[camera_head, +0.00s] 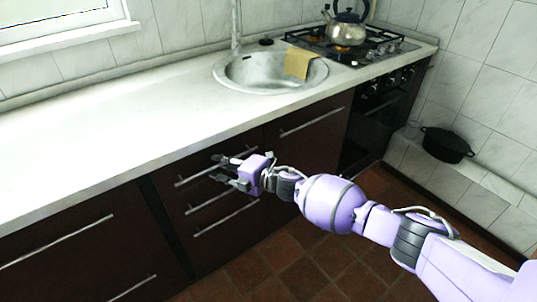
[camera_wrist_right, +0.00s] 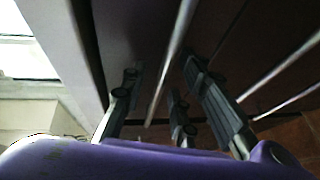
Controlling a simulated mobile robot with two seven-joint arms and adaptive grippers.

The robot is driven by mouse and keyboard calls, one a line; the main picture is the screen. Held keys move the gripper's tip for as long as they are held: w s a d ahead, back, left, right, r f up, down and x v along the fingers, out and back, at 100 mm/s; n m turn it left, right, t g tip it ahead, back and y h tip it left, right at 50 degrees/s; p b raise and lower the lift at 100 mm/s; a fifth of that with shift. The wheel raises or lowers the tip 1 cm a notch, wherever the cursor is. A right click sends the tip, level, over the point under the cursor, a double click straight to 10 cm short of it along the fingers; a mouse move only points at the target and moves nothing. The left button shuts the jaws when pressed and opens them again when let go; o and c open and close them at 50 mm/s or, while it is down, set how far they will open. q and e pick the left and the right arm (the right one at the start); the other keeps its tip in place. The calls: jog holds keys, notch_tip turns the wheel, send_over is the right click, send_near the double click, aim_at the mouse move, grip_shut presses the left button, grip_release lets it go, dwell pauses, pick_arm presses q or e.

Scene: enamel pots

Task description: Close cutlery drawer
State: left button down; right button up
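A dark brown drawer stack (camera_head: 176,205) with several long metal bar handles is set under the white counter. I take its top drawer, with the handle (camera_head: 194,176), as the cutlery drawer. No drawer interior shows, and I cannot tell whether its front stands slightly proud. My right gripper (camera_head: 226,170) is at the upper drawer fronts, fingers apart, partly covering the top handle. In the right wrist view, the open fingers (camera_wrist_right: 165,105) point at the dark front, and a bar handle (camera_wrist_right: 172,62) runs between them in the picture. Contact cannot be told. My left gripper is not in view.
The white counter (camera_head: 110,125) overhangs the drawers. It holds a round sink (camera_head: 250,75) with a yellow cloth (camera_head: 298,62) and a gas hob with a kettle (camera_head: 346,30). A black pot (camera_head: 447,144) stands on a tiled ledge at right. The tiled floor (camera_head: 305,265) in front is clear.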

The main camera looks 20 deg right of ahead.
jog(key=v, duration=1.2)
jog(key=shift+r, duration=0.15)
